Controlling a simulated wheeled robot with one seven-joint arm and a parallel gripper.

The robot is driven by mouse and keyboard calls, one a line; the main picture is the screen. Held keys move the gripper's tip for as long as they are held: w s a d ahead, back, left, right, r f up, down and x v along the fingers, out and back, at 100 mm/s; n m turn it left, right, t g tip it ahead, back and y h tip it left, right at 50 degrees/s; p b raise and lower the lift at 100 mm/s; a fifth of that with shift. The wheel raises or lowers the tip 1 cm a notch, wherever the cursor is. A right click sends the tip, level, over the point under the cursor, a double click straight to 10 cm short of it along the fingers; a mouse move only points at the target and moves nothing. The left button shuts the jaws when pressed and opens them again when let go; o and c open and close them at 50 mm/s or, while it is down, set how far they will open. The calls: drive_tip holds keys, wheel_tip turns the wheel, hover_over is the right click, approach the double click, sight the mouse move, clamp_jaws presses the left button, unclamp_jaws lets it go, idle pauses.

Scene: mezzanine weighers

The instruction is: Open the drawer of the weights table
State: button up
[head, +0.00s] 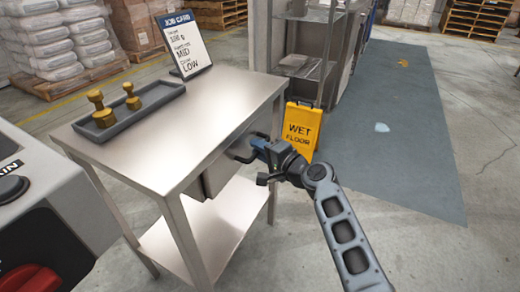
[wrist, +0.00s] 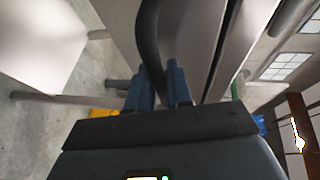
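The weights table (head: 215,85) is a steel table with a lower shelf. Its grey drawer (head: 222,172) sits under the top, on the side facing my arm. I cannot tell whether it stands slightly out. A dark curved drawer handle (head: 240,158) sticks out from its front. My gripper (head: 262,146) is at this handle. In the wrist view the handle (wrist: 148,35) runs down between the two blue fingers of my gripper (wrist: 160,88), which are close together on either side of it. The fingertips' contact is partly hidden.
A grey tray (head: 150,114) with two brass weights and a job card (head: 184,45) stand on the tabletop. A yellow wet-floor sign (head: 299,130) stands just behind my gripper. A red-and-grey machine (head: 50,195) is at the left. Floor at the right is open.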

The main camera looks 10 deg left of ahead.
clamp_jaws()
drive_tip(key=shift+d, duration=0.1)
drive_tip(key=s+d, duration=0.3)
drive_tip(key=d, duration=0.7)
drive_tip(key=s+d, duration=0.4)
drive_tip(key=d, duration=0.6)
drive_tip(key=shift+s+p, duration=0.25)
drive_tip(key=shift+p, duration=0.15)
drive_tip(key=shift+d, duration=0.1)
drive_tip(key=shift+o, duration=2.3)
unclamp_jaws()
drive_tip(key=v, duration=0.7)
drive_tip(key=shift+s+d, duration=0.2)
drive_tip(key=shift+d, duration=0.05)
